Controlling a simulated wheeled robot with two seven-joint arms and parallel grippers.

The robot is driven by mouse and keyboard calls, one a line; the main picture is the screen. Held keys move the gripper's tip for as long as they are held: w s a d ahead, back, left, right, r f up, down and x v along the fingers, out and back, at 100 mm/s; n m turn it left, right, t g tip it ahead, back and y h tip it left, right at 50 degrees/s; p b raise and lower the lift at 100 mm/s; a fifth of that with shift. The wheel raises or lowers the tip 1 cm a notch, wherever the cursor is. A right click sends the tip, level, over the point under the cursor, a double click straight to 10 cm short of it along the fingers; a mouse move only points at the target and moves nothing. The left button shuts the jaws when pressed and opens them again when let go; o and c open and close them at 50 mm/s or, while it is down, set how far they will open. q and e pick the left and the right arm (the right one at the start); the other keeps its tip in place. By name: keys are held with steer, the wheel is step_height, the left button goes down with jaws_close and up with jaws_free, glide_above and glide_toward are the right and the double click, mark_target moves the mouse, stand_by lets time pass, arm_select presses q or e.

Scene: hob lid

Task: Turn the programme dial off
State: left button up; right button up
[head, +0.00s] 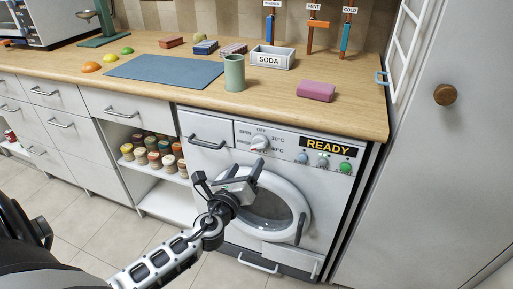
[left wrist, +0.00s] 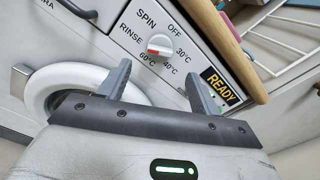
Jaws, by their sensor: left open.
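The programme dial (head: 260,142) is a round white knob on the washing machine's front panel, ringed by the labels OFF, 30°C, 40°C, 60°C, RINSE and SPIN. In the left wrist view the dial (left wrist: 160,44) shows a small red mark on its side toward 60°C and RINSE, away from OFF. My left gripper (head: 228,172) is open and empty, in front of the machine, below and left of the dial in the head view. In the left wrist view the dial lies beyond the gap between the fingertips (left wrist: 157,70), apart from them. My right gripper is not in view.
A READY display (head: 327,147) and several coloured buttons sit right of the dial. The round door (head: 290,190) is below. The wooden counter (head: 350,115) juts above, holding a green cup (head: 234,75), a SODA box (head: 270,60) and a pink block (head: 316,91).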

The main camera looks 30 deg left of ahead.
mark_target(257, 148)
arm_select(q)
steer(key=x, duration=0.8)
steer(key=shift+w, duration=0.35)
steer(key=c, duration=1)
